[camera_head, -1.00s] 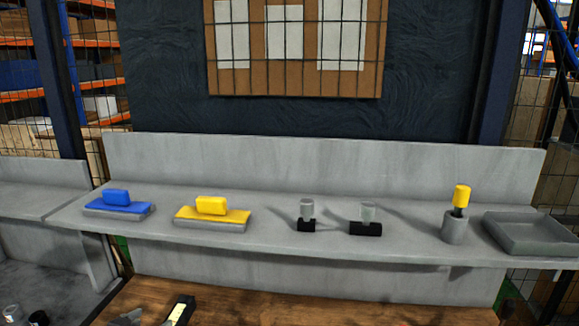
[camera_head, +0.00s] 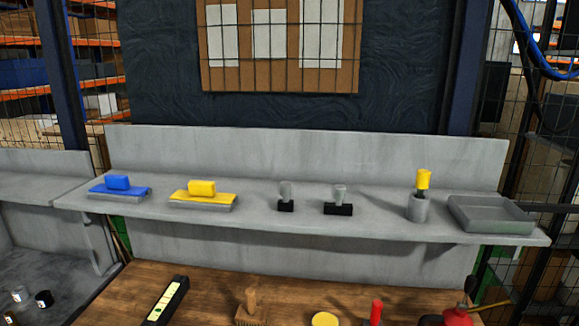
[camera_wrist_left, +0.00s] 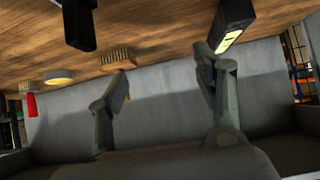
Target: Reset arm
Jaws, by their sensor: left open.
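My left gripper (camera_wrist_left: 162,75) shows in the left wrist view with its two grey fingers spread apart. Nothing is between them. Beyond the fingertips lie the wooden bench top and a grey upright panel. A brush (camera_wrist_left: 117,60) appears near the left finger, and a black device with a lit display (camera_wrist_left: 231,27) appears near the right finger. I cannot tell the exact gap to either. Neither gripper shows in the head view, and my right gripper is in neither view.
The wooden bench (camera_head: 215,285) carries the black device (camera_head: 167,300), brush (camera_head: 250,305), yellow disc (camera_head: 325,319), red-handled item (camera_head: 375,312) and red container (camera_head: 457,317). The grey shelf (camera_head: 270,218) above holds blue and yellow blocks, small fixtures and an open tray (camera_head: 490,214).

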